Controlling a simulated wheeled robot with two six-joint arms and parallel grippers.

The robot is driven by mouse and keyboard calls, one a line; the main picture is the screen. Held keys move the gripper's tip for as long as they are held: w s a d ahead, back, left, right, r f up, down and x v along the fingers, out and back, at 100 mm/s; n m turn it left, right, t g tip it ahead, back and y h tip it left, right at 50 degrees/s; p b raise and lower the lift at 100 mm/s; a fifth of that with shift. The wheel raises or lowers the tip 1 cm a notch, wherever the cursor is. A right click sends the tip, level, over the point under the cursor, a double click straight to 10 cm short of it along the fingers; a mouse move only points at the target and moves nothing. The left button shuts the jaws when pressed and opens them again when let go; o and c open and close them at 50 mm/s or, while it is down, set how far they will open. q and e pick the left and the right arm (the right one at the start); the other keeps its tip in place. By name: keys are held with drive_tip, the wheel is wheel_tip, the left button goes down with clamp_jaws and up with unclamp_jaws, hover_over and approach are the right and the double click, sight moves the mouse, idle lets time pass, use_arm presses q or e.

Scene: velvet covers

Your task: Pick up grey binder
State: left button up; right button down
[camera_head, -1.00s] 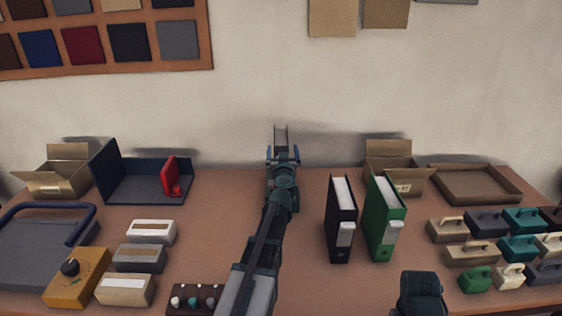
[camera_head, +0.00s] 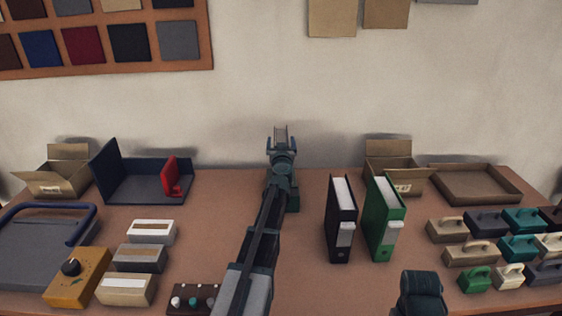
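No binder that is clearly grey shows. A black binder (camera_head: 340,220) with a pale label stands upright on the table, right of centre. A green binder (camera_head: 384,218) with a pale label stands upright just right of it. My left gripper (camera_head: 281,132) is raised near the back of the table, left of both binders and apart from them. Its two fingers point up toward the wall with a gap between them, and nothing shows held. My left arm hides the strip of table below it. My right gripper is out of view; only a dark part of my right arm shows at the bottom.
A navy stand (camera_head: 140,185) with a red piece (camera_head: 171,177) and a carton (camera_head: 55,180) are at back left. Another carton (camera_head: 396,183) and an empty tray (camera_head: 520,188) are at back right. Several handled blocks fill the right.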

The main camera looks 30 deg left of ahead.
use_arm(q)
clamp_jaws()
drive_tip(key=shift+r, duration=0.1)
idle(0.5)
